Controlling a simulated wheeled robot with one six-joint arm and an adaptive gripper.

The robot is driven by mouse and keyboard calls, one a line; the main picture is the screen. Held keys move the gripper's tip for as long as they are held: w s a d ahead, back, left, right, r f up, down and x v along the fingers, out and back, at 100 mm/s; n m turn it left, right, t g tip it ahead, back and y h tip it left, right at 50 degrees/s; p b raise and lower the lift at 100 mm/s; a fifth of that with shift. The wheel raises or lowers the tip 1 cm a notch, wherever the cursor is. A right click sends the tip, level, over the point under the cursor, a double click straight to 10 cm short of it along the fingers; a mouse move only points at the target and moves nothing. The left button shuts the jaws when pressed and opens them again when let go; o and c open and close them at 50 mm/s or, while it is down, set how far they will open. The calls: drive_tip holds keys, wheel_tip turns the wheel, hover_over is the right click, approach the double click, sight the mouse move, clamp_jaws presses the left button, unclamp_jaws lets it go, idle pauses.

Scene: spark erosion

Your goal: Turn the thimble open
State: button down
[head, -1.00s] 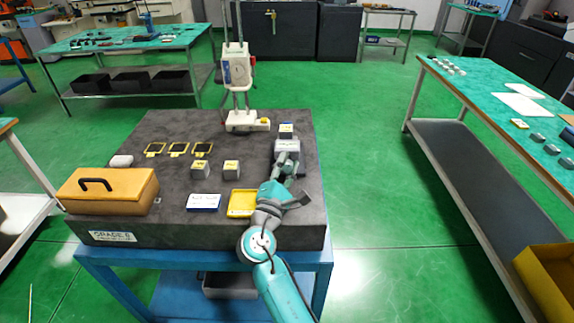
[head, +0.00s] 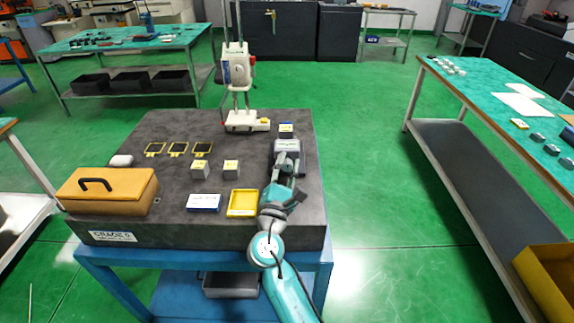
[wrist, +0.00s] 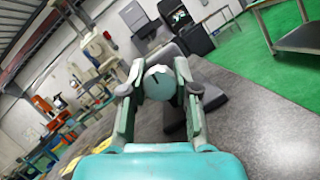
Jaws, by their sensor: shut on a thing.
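My gripper (head: 286,162) is at the right side of the dark granite plate, up against a grey device (head: 287,145). In the wrist view my gripper (wrist: 158,88) has its two fingers closed on both sides of the thimble (wrist: 158,82), a round pale grey end with a dark line on its face. A dark grey body (wrist: 207,96) shows just behind and right of the fingers. The rest of the thimble's length is hidden behind its end face. In the head view the gripper hides the thimble.
A small block with a yellow label (head: 286,130) sits behind the device. A yellow tray (head: 243,203), a blue-and-white box (head: 204,203) and two grey cubes lie left of my arm. A wooden case (head: 108,192) stands at the left. A stand (head: 238,80) rises at the back.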

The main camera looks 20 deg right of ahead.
drive_tip(key=c, duration=0.8)
unclamp_jaws()
drive_tip(key=shift+c, duration=0.2)
drive_tip(key=s+a, duration=0.6)
drive_tip(key=s, duration=0.5)
drive_tip(key=shift+s+a+f, duration=0.15)
drive_tip(key=shift+a+f, duration=0.05)
drive_tip(key=shift+a, duration=0.2)
